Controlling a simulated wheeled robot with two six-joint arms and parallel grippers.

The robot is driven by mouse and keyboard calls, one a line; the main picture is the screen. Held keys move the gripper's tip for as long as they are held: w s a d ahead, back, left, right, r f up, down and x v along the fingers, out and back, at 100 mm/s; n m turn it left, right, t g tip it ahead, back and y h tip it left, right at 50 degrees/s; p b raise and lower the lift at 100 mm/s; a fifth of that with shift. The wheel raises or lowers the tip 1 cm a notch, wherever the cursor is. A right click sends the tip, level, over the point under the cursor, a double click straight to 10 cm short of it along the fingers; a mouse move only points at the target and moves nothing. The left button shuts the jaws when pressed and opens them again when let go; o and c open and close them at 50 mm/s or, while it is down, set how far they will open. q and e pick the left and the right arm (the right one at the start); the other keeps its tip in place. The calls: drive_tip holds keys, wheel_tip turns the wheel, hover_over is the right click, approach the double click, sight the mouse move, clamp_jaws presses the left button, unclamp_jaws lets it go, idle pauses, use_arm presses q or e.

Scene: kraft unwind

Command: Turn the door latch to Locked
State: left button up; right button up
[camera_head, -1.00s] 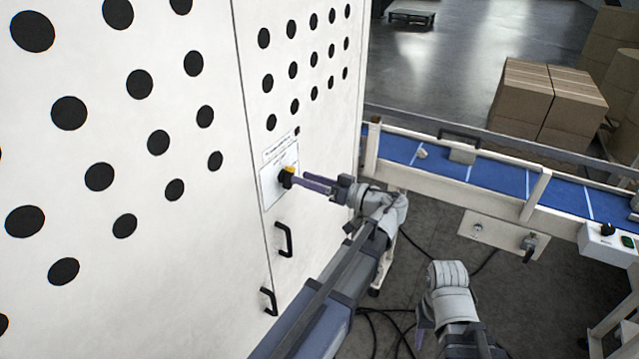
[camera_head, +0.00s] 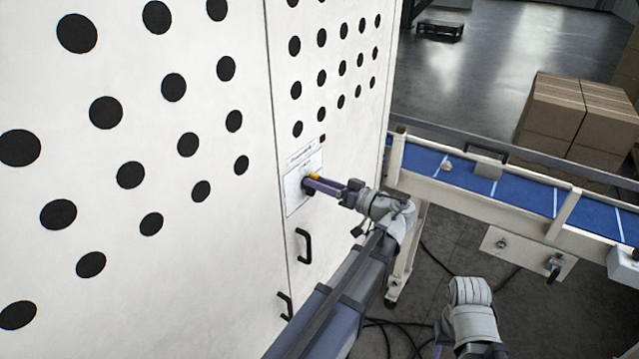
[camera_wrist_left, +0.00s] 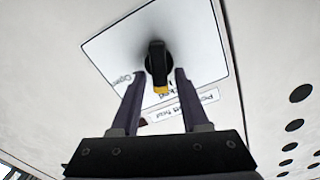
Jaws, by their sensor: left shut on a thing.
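The door latch (camera_head: 314,177) is a black knob with a yellow tip on a white label plate (camera_head: 292,195) on the perforated white door. In the left wrist view the latch (camera_wrist_left: 157,62) stands between the fingers, its yellow tip pointing down the picture. "Open" shows at the plate's left; another word by the yellow tip is partly hidden. My left gripper (camera_head: 318,186) is shut on the latch; its fingers also show in the left wrist view (camera_wrist_left: 158,90). My right gripper (camera_head: 438,350) barely shows at the bottom edge, its fingers mostly cut off.
Black door handles (camera_head: 303,246) sit below the latch. A blue conveyor (camera_head: 525,197) on a pale frame runs to the right of the door. Stacked cartons (camera_head: 575,115) stand behind it. Dark cables lie on the floor below.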

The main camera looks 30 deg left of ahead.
use_arm(q)
clamp_jaws()
drive_tip(key=n, duration=0.4)
drive_tip(key=shift+s, duration=0.25)
drive_tip(key=o, duration=1.1)
unclamp_jaws()
drive_tip(key=shift+s+d, duration=0.2)
drive_tip(key=shift+d, duration=2.8)
